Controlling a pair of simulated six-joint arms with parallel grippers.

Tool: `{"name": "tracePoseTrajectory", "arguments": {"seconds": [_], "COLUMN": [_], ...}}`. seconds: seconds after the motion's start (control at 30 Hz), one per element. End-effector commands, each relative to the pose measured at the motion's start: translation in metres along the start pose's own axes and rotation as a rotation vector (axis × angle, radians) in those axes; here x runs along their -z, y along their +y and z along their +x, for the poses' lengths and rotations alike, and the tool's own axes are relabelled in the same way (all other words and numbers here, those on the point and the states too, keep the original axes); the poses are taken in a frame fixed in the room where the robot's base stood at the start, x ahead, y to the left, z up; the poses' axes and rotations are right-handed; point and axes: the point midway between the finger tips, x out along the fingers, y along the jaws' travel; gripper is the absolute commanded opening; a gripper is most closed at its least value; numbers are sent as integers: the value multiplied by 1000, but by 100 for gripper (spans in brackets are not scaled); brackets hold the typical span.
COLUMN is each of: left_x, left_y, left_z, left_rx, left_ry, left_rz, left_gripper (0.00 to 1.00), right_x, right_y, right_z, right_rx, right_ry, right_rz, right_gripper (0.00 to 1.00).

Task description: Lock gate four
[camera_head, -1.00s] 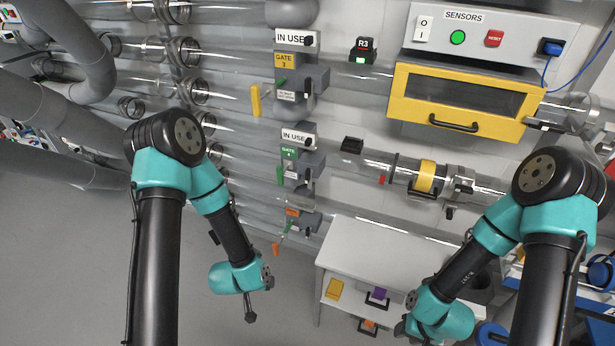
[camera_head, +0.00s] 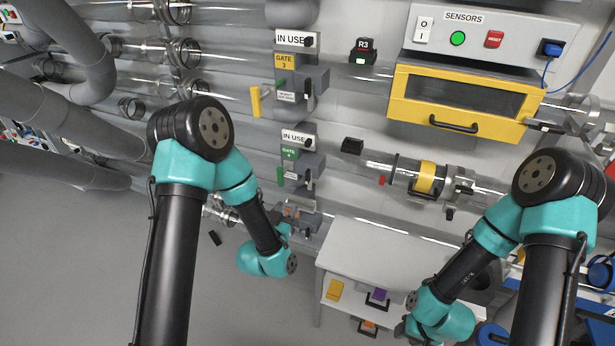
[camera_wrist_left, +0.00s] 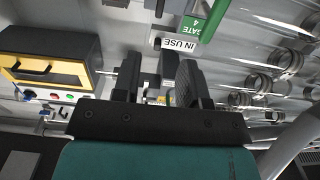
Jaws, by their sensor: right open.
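Gate four (camera_head: 290,154) is the grey block with the green label on the clear tube, in the middle of the head view. An IN USE sign (camera_head: 296,138) sits above it, and a green handle (camera_head: 280,177) hangs at its left. In the left wrist view its green label (camera_wrist_left: 206,22) and IN USE sign (camera_wrist_left: 179,44) show beyond the fingers. My left gripper (camera_wrist_left: 157,82) is open, its two fingers apart in front of grey hardware; contact cannot be told. In the head view its fingers are hard to make out. My right gripper (camera_head: 406,326) is open at the lower right, partly hidden.
Gate three (camera_head: 286,62) with a yellow handle is above gate four. Another gate unit (camera_head: 300,208) with orange parts is below it, close to my left wrist. A white cabinet (camera_head: 375,255) stands to the right. The yellow sensor drawer (camera_head: 460,100) is at upper right.

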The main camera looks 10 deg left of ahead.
Motion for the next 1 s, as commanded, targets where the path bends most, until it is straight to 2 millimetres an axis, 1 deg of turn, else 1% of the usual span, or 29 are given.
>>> {"name": "tracePoseTrajectory", "arguments": {"seconds": [0.17,0.27,0.37,1.0], "left_x": [0,0,0,-1], "left_y": [0,0,0,0], "left_z": [3,10,22,128], "left_rx": [0,1,1,0], "left_ry": [-1,1,1,-1], "left_rz": [0,0,0,0], "left_gripper": [39,39,39,39], "right_x": [0,0,0,0], "right_y": [0,0,0,0], "right_z": [0,0,0,0], "right_rx": [0,0,0,0], "right_ry": [0,0,0,0], "right_rz": [0,0,0,0], "right_gripper": [43,43,43,43]}}
